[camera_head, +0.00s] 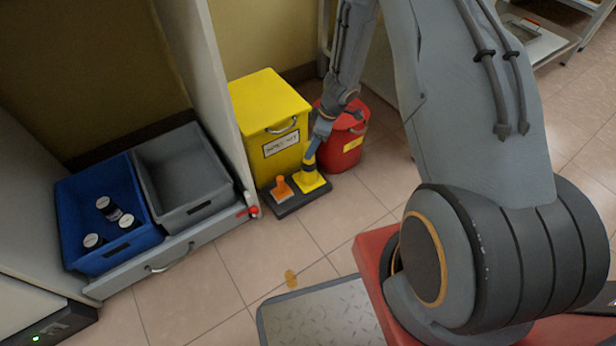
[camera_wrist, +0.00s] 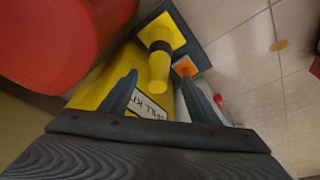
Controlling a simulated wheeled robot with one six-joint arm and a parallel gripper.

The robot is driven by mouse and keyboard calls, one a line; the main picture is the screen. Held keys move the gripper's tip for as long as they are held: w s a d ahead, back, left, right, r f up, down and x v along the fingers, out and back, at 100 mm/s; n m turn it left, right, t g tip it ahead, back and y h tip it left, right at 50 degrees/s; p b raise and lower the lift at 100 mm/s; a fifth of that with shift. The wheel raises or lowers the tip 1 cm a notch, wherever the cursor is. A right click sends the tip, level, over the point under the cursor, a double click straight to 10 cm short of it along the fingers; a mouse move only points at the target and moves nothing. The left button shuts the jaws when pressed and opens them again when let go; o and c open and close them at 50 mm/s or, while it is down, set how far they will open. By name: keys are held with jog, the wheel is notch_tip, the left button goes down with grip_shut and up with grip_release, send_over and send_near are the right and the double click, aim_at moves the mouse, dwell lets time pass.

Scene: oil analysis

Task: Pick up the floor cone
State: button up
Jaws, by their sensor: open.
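The floor cone (camera_head: 309,180) is yellow with a black band and a square yellow base. It stands upright on a dark tray (camera_head: 289,208) in front of the yellow bin. My gripper (camera_head: 312,150) is above it in the head view, pointing down and partly covering its top. In the wrist view the cone (camera_wrist: 159,68) points toward the camera. Its tip lies between the two open fingers of my gripper (camera_wrist: 159,80). I cannot tell whether either finger touches it.
An orange object (camera_head: 281,187) stands on the tray, left of the cone. The yellow spill kit bin (camera_head: 265,105) and a red bin (camera_head: 345,150) are close behind. A drawer with blue (camera_head: 145,222) and grey (camera_head: 205,205) crates is at left. Floor in front is mostly clear.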

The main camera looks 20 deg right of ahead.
aim_at(309, 164)
jog(key=b+x, duration=0.4)
jog(key=x, duration=0.3)
jog(key=shift+w+f, duration=0.25)
jog(key=shift+f, duration=0.1)
jog(key=shift+a, duration=0.15)
grip_shut()
